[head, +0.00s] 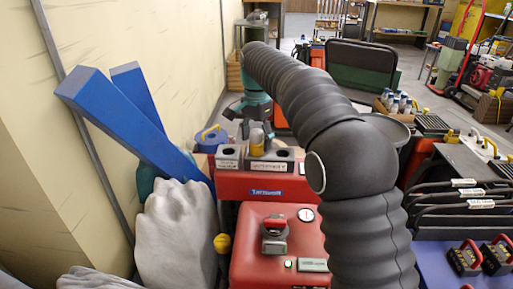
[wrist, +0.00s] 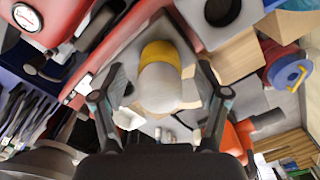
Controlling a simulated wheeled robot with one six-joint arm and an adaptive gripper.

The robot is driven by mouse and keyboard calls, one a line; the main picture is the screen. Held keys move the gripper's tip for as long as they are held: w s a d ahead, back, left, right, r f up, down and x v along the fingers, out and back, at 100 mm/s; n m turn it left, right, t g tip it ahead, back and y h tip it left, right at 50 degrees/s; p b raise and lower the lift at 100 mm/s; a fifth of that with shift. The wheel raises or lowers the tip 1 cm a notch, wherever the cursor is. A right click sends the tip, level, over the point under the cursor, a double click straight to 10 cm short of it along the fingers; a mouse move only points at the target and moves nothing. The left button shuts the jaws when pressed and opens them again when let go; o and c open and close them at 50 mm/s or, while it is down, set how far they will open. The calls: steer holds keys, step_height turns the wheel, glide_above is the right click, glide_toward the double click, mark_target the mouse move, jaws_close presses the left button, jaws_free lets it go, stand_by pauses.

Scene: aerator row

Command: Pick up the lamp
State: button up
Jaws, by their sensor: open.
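The lamp, as I take it, is a small piece with a rounded whitish end and a yellow band. It shows in the wrist view (wrist: 161,82) between the fingers of my gripper (wrist: 160,70). In the head view the lamp (head: 257,144) stands at the grey blocks on the red unit, under my gripper (head: 256,127). The gripper is open, with one finger on each side of the lamp. I see gaps in the wrist view and no clear contact. The lamp's far end is hidden behind its rounded end.
Grey blocks with dark round holes (head: 229,154) flank the lamp. A red box with a gauge and a red-handled knob (head: 275,234) is in front. Blue beams (head: 125,120) lean left, beside a grey glove-like shape (head: 178,235). Black handles (head: 455,205) crowd the right.

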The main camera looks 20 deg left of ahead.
step_height(320, 180, down, 2)
steer(key=c, duration=1.3)
steer(key=shift+o, duration=0.2)
steer(key=shift+r, duration=0.1)
